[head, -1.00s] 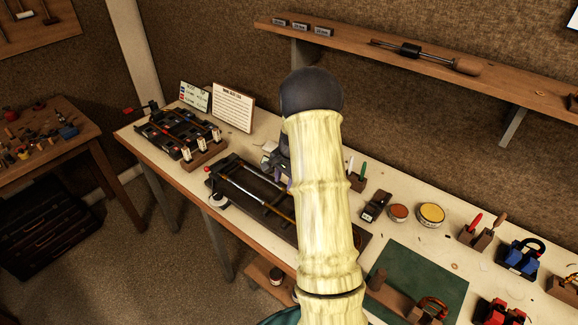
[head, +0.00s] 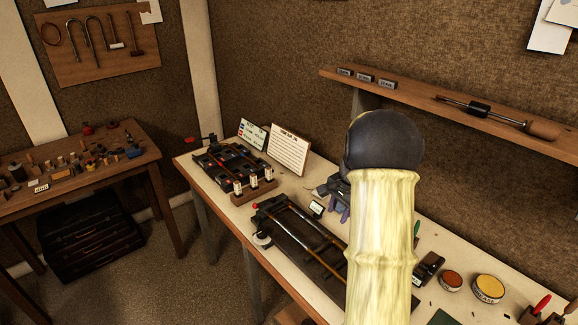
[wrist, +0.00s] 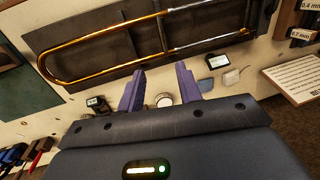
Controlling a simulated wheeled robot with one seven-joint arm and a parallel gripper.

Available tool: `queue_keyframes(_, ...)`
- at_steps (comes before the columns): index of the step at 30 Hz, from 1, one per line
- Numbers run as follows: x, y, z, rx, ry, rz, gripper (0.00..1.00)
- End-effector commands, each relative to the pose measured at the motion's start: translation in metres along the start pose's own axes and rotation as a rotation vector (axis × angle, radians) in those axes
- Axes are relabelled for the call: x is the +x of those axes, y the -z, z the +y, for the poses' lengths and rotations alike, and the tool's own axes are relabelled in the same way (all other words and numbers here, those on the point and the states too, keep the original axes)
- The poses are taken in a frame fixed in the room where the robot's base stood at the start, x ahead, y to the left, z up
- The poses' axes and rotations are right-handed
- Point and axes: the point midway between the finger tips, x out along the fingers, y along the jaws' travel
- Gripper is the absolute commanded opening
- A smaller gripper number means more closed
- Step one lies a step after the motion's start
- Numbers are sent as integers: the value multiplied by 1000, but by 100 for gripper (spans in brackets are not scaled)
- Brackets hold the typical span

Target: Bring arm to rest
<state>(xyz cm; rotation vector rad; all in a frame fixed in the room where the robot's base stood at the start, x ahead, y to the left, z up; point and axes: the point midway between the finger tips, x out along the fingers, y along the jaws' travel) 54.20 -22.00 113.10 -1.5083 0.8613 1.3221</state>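My gripper (wrist: 165,92) shows in the wrist view with its two purple fingers apart and nothing between them. It hangs over the workbench, near a brass slide (wrist: 95,40) that lies on a dark fixture. In the head view my arm covers most of the gripper; only a bit of purple finger (head: 343,212) shows left of the arm. The slide (head: 310,238) lies on its dark fixture (head: 280,212) left of the arm, apart from the gripper. A small round white item (wrist: 164,100) lies on the bench beyond the fingers.
A black tray rack (head: 228,160) and cards (head: 289,150) stand at the bench's left end. A wall shelf (head: 420,95) runs behind my arm. Tins (head: 488,288) and tool holders sit at the right. A side table (head: 80,165) stands at the far left, with open floor between.

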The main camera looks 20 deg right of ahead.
Motion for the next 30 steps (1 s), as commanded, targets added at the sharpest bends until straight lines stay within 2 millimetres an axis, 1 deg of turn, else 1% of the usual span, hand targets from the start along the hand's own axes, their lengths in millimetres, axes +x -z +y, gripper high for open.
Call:
queue_keyframes(2, 0, 0, 0, 0, 0, 0, 35)
queue_keyframes(5, -1, -7, -1, -25, -1, 1, 35)
queue_keyframes(8, -6, -29, -2, -101, -5, 5, 35)
queue_keyframes(11, -12, -65, 0, -236, -12, 15, 35)
queue_keyframes(13, -17, -96, 6, -359, -17, 23, 35)
queue_keyframes(14, -20, -109, 9, -415, -19, 28, 35)
queue_keyframes(15, -22, -127, 15, -488, -23, 33, 35)
queue_keyframes(17, -26, -152, 23, -600, -25, 42, 35)
queue_keyframes(18, -28, -169, 31, -676, -27, 46, 35)
queue_keyframes(20, -31, -193, 43, -791, -27, 55, 35)
queue_keyframes(21, -33, -209, 52, -868, -28, 60, 35)
queue_keyframes(24, -36, -242, 76, -1045, -27, 72, 35)
queue_keyframes(27, -37, -263, 94, -1172, -25, 82, 35)
queue_keyframes(30, -37, -272, 103, -1232, -25, 86, 35)
